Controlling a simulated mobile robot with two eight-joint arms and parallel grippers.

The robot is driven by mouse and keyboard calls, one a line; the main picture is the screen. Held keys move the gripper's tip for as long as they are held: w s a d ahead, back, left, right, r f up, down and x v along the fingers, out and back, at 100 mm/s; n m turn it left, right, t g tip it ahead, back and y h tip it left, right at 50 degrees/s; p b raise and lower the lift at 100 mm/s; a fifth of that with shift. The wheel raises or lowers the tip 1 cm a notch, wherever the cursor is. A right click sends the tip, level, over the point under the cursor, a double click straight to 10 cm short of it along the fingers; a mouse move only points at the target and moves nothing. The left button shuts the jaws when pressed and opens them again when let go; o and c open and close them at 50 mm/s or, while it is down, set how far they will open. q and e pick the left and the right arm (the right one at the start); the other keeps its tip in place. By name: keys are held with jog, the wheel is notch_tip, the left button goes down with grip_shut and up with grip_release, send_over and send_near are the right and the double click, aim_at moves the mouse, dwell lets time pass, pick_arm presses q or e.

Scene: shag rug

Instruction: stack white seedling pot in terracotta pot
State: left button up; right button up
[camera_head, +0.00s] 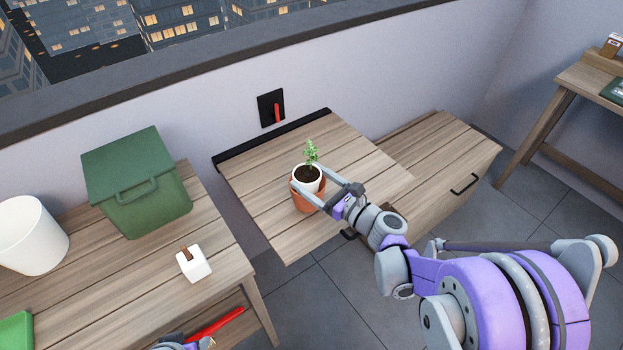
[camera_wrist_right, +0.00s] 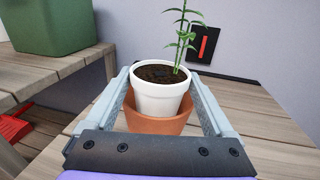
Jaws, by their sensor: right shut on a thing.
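The white seedling pot (camera_head: 307,178) holds dark soil and a green seedling. It stands upright with its lower part inside the terracotta pot (camera_head: 307,205), which sits on the wooden fold-down table. The wrist view shows the white pot (camera_wrist_right: 160,98) above the terracotta rim (camera_wrist_right: 157,125); the pot's base is hidden inside. My right gripper (camera_head: 307,187) has its fingers on both sides of the white pot and is shut on it. My left gripper (camera_head: 185,344) barely shows at the bottom edge, and its fingers cannot be made out.
A green lidded bin (camera_head: 140,185), a white container (camera_head: 32,235) and a small white block (camera_head: 193,263) stand on the left bench. A red object (camera_head: 216,325) lies below. A wooden cabinet (camera_head: 440,160) adjoins at right. A red-handled wall fixture (camera_head: 271,108) is behind the table.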

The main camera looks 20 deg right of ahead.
jog(key=shift+f+b, duration=0.45)
jog(key=shift+f, duration=0.15)
jog(key=o, duration=1.3)
jog(key=shift+r, duration=0.1)
